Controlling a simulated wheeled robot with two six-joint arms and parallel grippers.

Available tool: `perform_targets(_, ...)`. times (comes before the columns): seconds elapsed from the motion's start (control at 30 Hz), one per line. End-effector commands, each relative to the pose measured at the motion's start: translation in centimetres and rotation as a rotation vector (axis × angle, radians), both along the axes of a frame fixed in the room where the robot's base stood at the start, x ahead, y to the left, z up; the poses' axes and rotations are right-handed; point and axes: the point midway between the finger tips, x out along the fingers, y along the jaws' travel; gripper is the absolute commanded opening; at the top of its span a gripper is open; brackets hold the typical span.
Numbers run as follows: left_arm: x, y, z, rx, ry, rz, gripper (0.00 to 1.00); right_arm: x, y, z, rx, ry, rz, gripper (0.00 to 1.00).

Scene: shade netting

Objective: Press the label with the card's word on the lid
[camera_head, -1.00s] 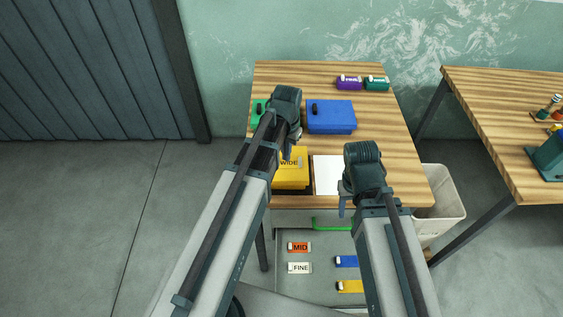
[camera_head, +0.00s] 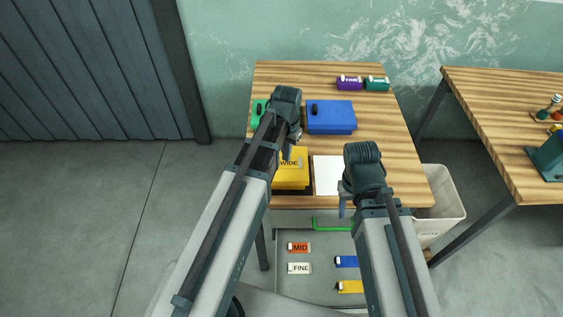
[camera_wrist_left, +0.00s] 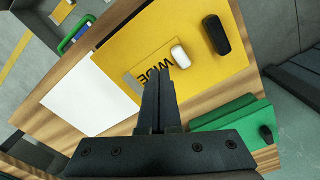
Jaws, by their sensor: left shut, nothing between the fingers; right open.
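A yellow box (camera_head: 293,179) stands at the table's front, with a black handle (camera_wrist_left: 216,34) on its lid. A greyish label reading WIDE (camera_wrist_left: 150,66), with a white end tab (camera_wrist_left: 180,56), lies on the lid. My left gripper (camera_head: 288,154) is shut and empty; in the left wrist view its fingertips (camera_wrist_left: 158,72) are at the label, partly covering the word. I cannot tell whether they touch it. A blank-looking white sheet (camera_head: 326,176) lies beside the box. My right gripper (camera_head: 345,207) is open and empty near the table's front edge.
An open drawer (camera_head: 318,290) below holds MID (camera_head: 299,247), FINE (camera_head: 299,268), blue (camera_head: 346,261) and yellow (camera_head: 350,287) labels. Blue (camera_head: 331,116) and green (camera_wrist_left: 233,124) boxes stand behind. Purple (camera_head: 349,83) and teal (camera_head: 376,84) labels lie at the back. A bin (camera_head: 440,197) stands right.

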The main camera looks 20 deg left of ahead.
Motion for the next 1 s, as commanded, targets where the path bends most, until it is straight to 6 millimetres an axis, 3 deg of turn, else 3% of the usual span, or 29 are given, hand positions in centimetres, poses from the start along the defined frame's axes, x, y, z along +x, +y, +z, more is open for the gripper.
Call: perform_targets(1.0, 0.00, 0.00, -0.75, 0.000, 0.000, 0.000, 0.00, 0.00, 0.00, -0.74, 0.000, 0.000, 0.000, 0.50)
